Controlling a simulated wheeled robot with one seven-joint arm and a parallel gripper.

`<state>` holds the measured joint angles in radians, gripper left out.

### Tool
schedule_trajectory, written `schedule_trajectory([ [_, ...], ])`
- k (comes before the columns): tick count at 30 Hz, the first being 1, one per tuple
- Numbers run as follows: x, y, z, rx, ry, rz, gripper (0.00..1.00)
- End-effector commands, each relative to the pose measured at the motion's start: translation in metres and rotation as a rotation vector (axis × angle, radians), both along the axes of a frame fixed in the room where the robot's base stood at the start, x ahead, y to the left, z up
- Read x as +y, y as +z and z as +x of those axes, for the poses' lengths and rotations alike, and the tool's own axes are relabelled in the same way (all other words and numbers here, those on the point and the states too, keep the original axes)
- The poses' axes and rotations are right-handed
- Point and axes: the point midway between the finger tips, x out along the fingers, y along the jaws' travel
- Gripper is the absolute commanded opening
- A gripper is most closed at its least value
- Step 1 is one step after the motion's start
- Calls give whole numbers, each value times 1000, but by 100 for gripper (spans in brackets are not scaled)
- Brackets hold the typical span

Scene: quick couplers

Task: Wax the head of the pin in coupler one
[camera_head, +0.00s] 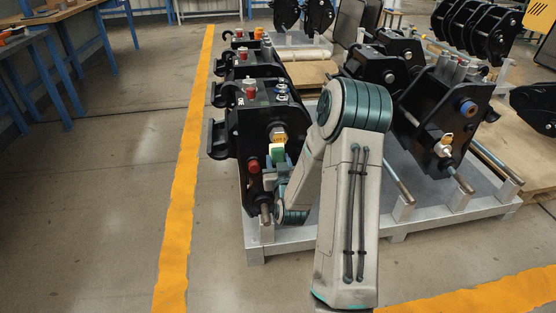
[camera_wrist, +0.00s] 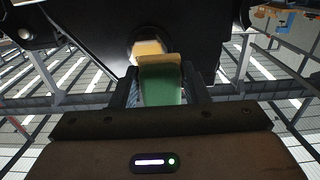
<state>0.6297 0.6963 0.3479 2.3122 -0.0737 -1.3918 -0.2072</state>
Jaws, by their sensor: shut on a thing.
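The nearest black coupler (camera_head: 243,135) on the left of the pallet has a small white marking on its top edge. A pin head (camera_head: 279,135) with a yellowish face shows on its front side; it also shows in the wrist view (camera_wrist: 147,46), partly hidden. My gripper (camera_head: 276,165) is in front of this coupler, below the pin head. In the wrist view my gripper (camera_wrist: 162,92) is shut on a green block (camera_wrist: 162,86) with a tan top (camera_wrist: 160,60). The tan top overlaps the pin head in the picture; whether they touch I cannot tell.
A red-capped part (camera_head: 254,168) sticks out beside my gripper. More black couplers stand behind and at right (camera_head: 440,115) on the grey metal pallet (camera_head: 400,234). Blue-legged workbenches (camera_head: 60,70) are at far left. The floor left of the yellow line (camera_head: 180,210) is largely clear.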

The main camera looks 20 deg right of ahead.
Motion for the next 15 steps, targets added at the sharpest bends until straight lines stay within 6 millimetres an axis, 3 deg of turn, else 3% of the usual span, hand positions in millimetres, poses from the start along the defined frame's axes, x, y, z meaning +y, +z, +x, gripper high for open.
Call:
schedule_trajectory([
  [8,1,0,-3,0,0,0,17],
  [15,7,-1,-22,0,1,-1,17],
])
